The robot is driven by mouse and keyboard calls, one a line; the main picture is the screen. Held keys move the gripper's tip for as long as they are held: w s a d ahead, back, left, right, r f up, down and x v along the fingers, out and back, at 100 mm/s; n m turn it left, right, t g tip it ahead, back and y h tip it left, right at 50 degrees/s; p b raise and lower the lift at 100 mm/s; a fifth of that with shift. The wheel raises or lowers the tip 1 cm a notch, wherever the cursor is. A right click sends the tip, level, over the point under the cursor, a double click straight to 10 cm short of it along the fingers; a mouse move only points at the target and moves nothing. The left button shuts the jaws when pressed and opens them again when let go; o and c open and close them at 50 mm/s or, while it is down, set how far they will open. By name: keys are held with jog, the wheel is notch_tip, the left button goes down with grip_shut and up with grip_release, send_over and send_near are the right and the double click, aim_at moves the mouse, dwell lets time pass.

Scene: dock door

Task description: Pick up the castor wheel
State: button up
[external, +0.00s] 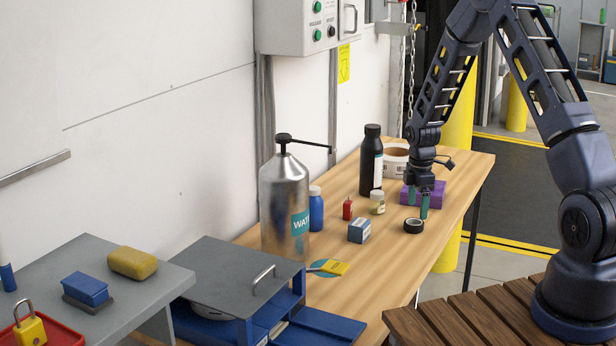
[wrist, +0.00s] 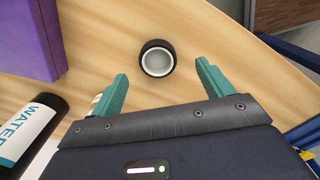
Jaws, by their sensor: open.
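A small round black thing with a pale grey centre, which looks like the castor wheel (external: 413,226), lies flat on the wooden table. In the wrist view the castor wheel (wrist: 145,62) is whole and unhidden, just beyond the fingertips and roughly centred between them. My gripper (external: 418,209) points down above the table beside the wheel, in front of a purple block. Its teal fingers are spread wide with nothing between them; the gripper also shows in the wrist view (wrist: 161,75). I cannot tell the exact height of the fingertips above the table.
The purple block (external: 436,195) stands close behind the fingers. Bare wood (external: 455,180) lies to the right, ending at the table edge.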

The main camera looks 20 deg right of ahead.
jog(key=f, duration=0.5)
jog(key=shift+w+a, duration=0.1)
jog(key=shift+w, duration=0.15)
jog(key=c, duration=1.1)
jog(key=shift+r, duration=0.1)
